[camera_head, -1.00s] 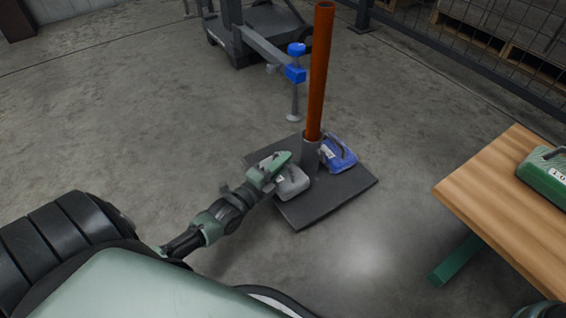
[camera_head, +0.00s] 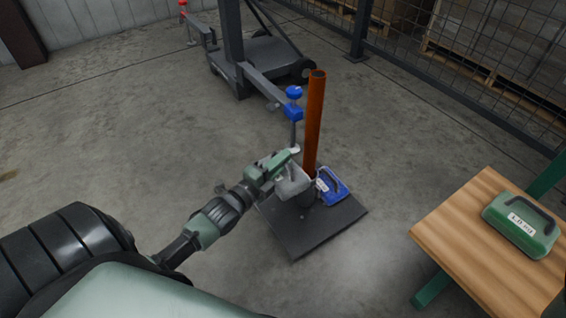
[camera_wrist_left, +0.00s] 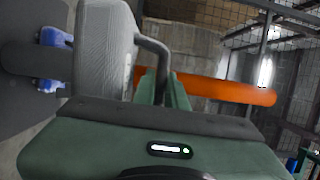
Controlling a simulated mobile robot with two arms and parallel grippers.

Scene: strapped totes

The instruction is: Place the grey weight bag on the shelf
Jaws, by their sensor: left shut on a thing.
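My left gripper (camera_head: 282,166) is shut on the handle of the grey weight bag (camera_head: 294,184) and holds it at the left side of the orange post (camera_head: 315,120). The bag looks raised above the dark base plate (camera_head: 318,235), partly hidden by the gripper. In the left wrist view the grey bag (camera_wrist_left: 104,50) hangs close to the gripper (camera_wrist_left: 162,88), with its handle between the fingers. A blue weight bag (camera_head: 331,187) sits on the plate beside the post. A green weight bag (camera_head: 521,224) lies on the wooden-topped shelf or bench (camera_head: 455,235) at the right. My right gripper is not in view.
A grey wheeled stand (camera_head: 262,66) with a blue clamp (camera_head: 293,104) stands behind the post. A wire fence (camera_head: 470,60) runs along the back right. The wooden top has free room left of the green bag. Open floor lies at left.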

